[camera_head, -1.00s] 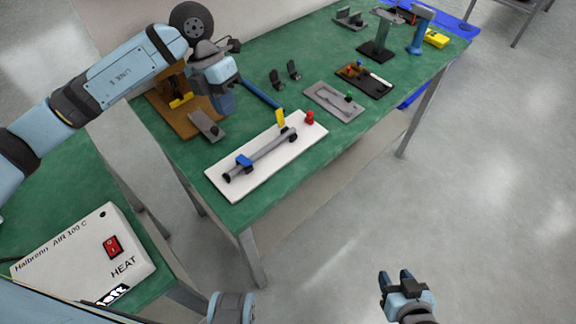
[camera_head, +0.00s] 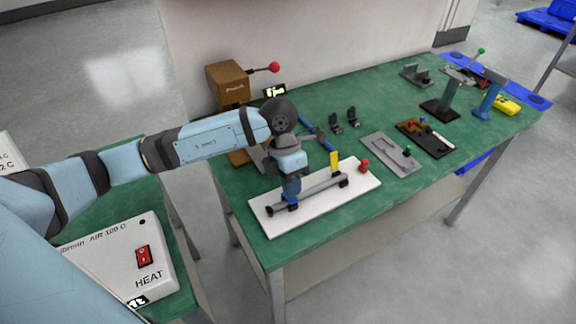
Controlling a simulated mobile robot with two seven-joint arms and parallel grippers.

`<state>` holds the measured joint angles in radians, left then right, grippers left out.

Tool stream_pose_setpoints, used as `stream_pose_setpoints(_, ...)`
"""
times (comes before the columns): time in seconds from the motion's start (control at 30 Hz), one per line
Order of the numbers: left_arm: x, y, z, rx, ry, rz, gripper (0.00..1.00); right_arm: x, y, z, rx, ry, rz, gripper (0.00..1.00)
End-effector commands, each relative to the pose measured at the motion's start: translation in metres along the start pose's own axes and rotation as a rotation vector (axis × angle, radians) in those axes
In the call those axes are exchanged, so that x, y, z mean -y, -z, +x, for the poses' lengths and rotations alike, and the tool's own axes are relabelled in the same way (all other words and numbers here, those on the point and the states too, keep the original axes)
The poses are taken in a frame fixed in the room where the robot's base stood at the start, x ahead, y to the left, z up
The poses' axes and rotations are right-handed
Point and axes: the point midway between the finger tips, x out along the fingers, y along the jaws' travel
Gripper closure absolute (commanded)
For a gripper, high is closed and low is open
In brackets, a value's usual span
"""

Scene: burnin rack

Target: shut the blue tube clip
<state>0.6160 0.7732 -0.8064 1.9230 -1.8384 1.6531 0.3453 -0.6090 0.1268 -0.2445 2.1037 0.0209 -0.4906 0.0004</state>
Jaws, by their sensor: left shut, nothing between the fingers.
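A white board (camera_head: 358,190) lies on the green table with a grey tube (camera_head: 318,189) along it. The tube's dark end (camera_head: 269,211) is at the left. A yellow clip (camera_head: 334,162) stands upright at the tube's right part. My left gripper (camera_head: 291,194) points down at the tube's left part, where the blue clip was seen earlier. It is shut and empty. Its blue fingers cover the blue clip, so I cannot tell whether the clip is open or shut. My right gripper is not in view.
A red knob (camera_head: 364,166) stands on the board's right. A grey plate (camera_head: 396,158) and a black tray (camera_head: 438,146) lie further right. A brown box with a red-knobbed lever (camera_head: 228,84) stands behind. A heater box (camera_head: 112,262) is at the lower left.

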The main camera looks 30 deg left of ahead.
Motion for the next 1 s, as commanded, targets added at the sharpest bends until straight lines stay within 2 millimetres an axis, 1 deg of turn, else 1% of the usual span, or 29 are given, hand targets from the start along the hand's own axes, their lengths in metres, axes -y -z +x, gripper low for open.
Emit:
stream_pose_setpoints(0.03, 0.000, 0.000, 0.006, -0.001, 0.000, 0.000, 1.00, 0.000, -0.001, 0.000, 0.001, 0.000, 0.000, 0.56)
stream_pose_setpoints(0.2, 0.000, 0.000, 0.014, 0.001, 0.000, 0.000, 1.00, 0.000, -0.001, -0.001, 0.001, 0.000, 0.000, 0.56)
stream_pose_setpoints(0.57, 0.000, 0.000, 0.016, 0.001, -0.001, 0.000, 1.00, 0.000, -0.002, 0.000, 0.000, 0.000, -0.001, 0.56)
stream_pose_setpoints(0.73, 0.005, 0.000, 0.034, 0.001, -0.003, 0.002, 1.00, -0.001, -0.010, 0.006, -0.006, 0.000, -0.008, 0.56)
stream_pose_setpoints(0.9, 0.007, 0.000, 0.035, 0.001, -0.001, -0.001, 1.00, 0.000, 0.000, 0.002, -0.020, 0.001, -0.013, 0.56)
stream_pose_setpoints(1.0, 0.008, 0.000, 0.035, 0.000, 0.000, -0.001, 1.00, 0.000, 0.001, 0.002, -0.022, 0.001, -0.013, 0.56)
